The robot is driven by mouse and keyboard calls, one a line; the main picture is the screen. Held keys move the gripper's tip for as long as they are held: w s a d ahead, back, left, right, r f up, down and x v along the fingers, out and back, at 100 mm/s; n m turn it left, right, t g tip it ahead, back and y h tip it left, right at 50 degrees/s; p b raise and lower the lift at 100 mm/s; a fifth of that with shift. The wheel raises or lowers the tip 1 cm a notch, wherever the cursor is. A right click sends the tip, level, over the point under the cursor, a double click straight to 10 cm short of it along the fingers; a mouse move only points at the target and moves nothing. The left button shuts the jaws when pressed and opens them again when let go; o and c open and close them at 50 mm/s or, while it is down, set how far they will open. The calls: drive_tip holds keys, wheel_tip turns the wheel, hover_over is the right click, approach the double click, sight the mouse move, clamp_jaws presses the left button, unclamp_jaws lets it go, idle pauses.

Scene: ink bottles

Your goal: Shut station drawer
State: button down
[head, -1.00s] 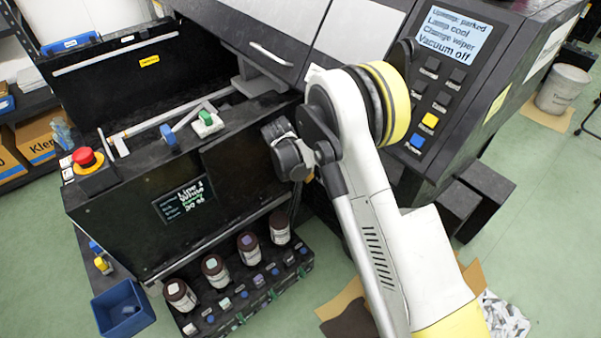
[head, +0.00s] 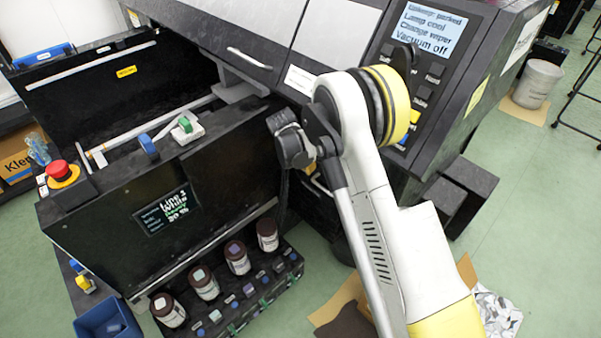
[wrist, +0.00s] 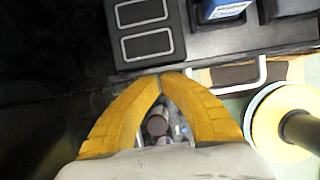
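The black station (head: 110,225) stands at the left in the head view, with a lit status display on its front. A low black tray (head: 240,318) at its foot holds several brown bottles (head: 204,283) and projects in front of it. I cannot tell for certain which part is the station drawer. In the head view my arm's wrist is right of the station front, and my gripper is hidden. In the wrist view my gripper's yellow fingers (wrist: 161,76) meet at their tips. No object shows clamped between them. A metal bar handle (wrist: 262,72) lies just beyond, right of the tips.
A red emergency button (head: 61,171) sits on the station's left corner. A blue bin (head: 108,317) is at lower left. The machine's control screen (head: 427,28) is at upper right. Cardboard (head: 337,304) lies beside my arm.

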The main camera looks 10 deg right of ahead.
drive_tip(key=shift+w+d, duration=0.4)
drive_tip(key=shift+d, duration=0.25)
drive_tip(key=shift+a, duration=0.1)
